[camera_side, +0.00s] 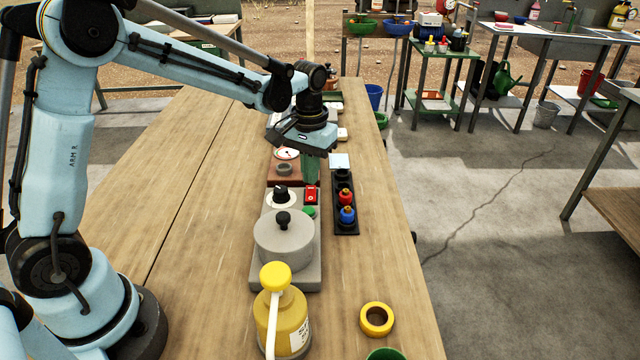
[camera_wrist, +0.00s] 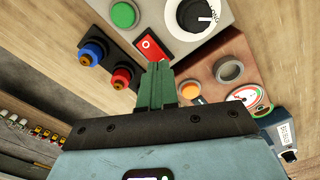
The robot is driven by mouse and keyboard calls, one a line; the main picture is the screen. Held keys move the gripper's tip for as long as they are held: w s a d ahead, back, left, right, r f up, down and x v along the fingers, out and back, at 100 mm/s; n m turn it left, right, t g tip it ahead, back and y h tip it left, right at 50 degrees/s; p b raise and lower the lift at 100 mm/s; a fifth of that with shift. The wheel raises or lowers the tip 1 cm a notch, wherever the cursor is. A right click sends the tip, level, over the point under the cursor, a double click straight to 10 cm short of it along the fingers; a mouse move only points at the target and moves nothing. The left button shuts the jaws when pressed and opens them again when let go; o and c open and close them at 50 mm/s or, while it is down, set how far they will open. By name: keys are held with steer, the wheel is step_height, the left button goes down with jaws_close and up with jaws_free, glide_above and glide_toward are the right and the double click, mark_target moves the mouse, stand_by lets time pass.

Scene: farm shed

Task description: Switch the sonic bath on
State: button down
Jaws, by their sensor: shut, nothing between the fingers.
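The sonic bath (camera_side: 306,262) is a grey unit on the bench with a round, black-knobbed lid (camera_side: 284,240). Its panel has a black dial (camera_side: 281,194) on a white disc, a red rocker switch (camera_side: 311,194) and a green button (camera_side: 310,211). In the wrist view the red switch (camera_wrist: 152,47) shows a white ring mark, with the green button (camera_wrist: 124,14) and the dial (camera_wrist: 197,15) on either side. My gripper (camera_side: 311,180) is shut and empty, pointing down; its green fingertips (camera_wrist: 159,66) appear right by the switch's edge. Whether they touch it I cannot tell.
A brown box (camera_side: 271,173) with a gauge and grey knob stands just behind the bath. A black strip (camera_side: 345,225) with red and blue fittings lies to its right. A yellow pump bottle (camera_side: 268,308) and yellow ring (camera_side: 376,319) stand in front.

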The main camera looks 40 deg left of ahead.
mark_target(309, 190)
steer(key=shift+f, duration=0.95)
stand_by(0.6)
steer(key=shift+r, duration=3.55)
steer(key=shift+s+r, duration=0.1)
steer(key=s+d+r+m+t, duration=0.1)
steer(key=s+t, duration=0.2)
steer(key=s, duration=0.4)
steer(key=s+r+m+t, duration=0.1)
steer(key=s+m+t, duration=0.1)
steer(key=s+t, duration=0.2)
steer(key=shift+s+d, duration=0.35)
steer(key=shift+s, duration=1.35)
